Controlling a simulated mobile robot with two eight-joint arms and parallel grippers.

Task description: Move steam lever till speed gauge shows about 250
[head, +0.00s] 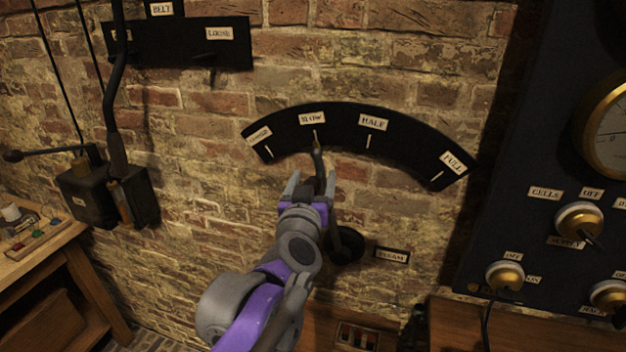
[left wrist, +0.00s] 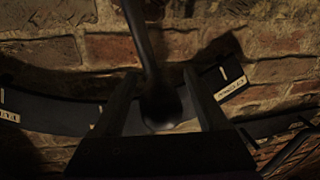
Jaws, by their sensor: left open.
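The steam lever (head: 319,166) rises from a dark round pivot (head: 346,246) on the brick wall, beside a "STEAM" label. Its pointer tip is at the "SLOW" mark of the black curved scale (head: 345,131). My left gripper (head: 310,186) is open at the upper part of the lever. In the left wrist view the lever's dark rod and round knob (left wrist: 160,106) show between the two open fingers (left wrist: 158,95); I cannot tell if they touch. A brass-rimmed gauge (head: 608,125) is cut off at the right edge, and its reading cannot be made out. My right gripper is out of view.
A dark panel with knobs (head: 579,222) stands at the right. A black belt plate (head: 185,45) and a dark box with a lever (head: 108,197) are at the left. A wooden bench (head: 45,255) is at the lower left.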

